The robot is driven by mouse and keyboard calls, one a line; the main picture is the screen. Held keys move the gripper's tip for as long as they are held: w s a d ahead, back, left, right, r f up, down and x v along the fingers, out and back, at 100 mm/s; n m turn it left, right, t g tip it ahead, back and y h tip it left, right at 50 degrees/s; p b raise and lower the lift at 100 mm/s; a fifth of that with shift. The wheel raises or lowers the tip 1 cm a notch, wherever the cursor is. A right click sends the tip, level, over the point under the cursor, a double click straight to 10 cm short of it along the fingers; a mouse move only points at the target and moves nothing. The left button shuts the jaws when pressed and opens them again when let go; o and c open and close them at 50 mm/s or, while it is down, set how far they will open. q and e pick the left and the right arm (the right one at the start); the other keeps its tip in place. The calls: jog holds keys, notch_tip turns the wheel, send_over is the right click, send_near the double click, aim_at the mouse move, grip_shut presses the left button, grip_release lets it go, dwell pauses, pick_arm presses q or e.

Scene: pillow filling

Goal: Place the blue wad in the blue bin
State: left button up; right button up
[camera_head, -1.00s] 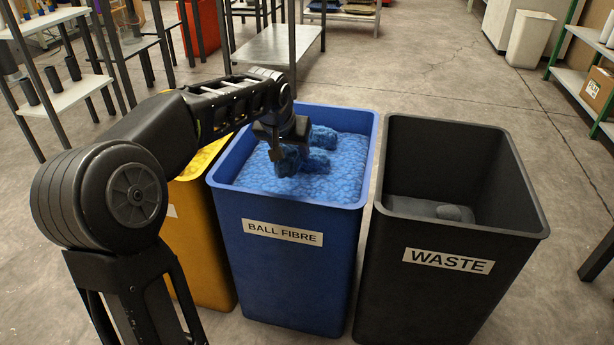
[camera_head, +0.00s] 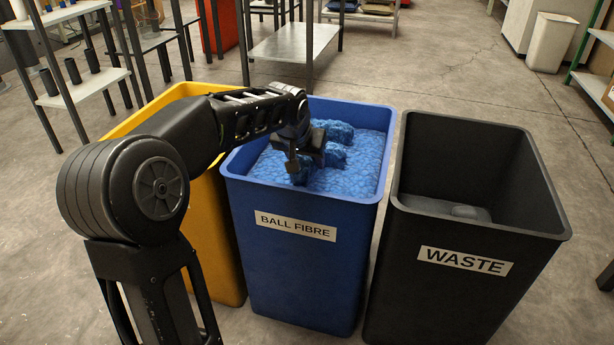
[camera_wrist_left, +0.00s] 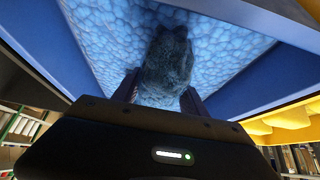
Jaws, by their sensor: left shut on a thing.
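The blue bin (camera_head: 296,255), labelled BALL FIBRE, stands between a yellow bin and a dark bin. It is filled with light blue fibre (camera_head: 372,165). My left gripper (camera_head: 303,163) is over the bin's opening, pointing down near its left side. It is shut on a blue wad (camera_head: 300,178), mostly hidden by the gripper in the head view. In the left wrist view the fuzzy, darker wad (camera_wrist_left: 168,65) sits between the two fingers, against the fibre background. I cannot tell whether it touches the fibre. My right gripper is not in view.
More blue lumps (camera_head: 336,130) lie on the fibre behind the gripper. The dark WASTE bin (camera_head: 445,288) stands close on the right, with a grey lump (camera_head: 470,212) inside. The yellow bin (camera_head: 215,240) is on the left, partly behind my arm. Shelves stand behind.

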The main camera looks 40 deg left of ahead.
aim_at(301, 161)
pick_arm(q)
jog(key=shift+f+b, duration=1.2)
jog(key=shift+f, duration=1.3)
jog(key=shift+f, duration=0.1)
jog(key=o, duration=1.4)
jog(key=shift+s+r, duration=0.15)
jog(key=shift+r, duration=0.3)
jog(key=p+v, duration=0.4)
jog(key=v, duration=0.6)
jog(key=shift+s+r, duration=0.1)
jog(key=shift+r, duration=0.1)
jog(key=shift+s+d+r, duration=0.15)
jog(key=shift+s+r, duration=0.15)
jog(key=shift+r, duration=0.05)
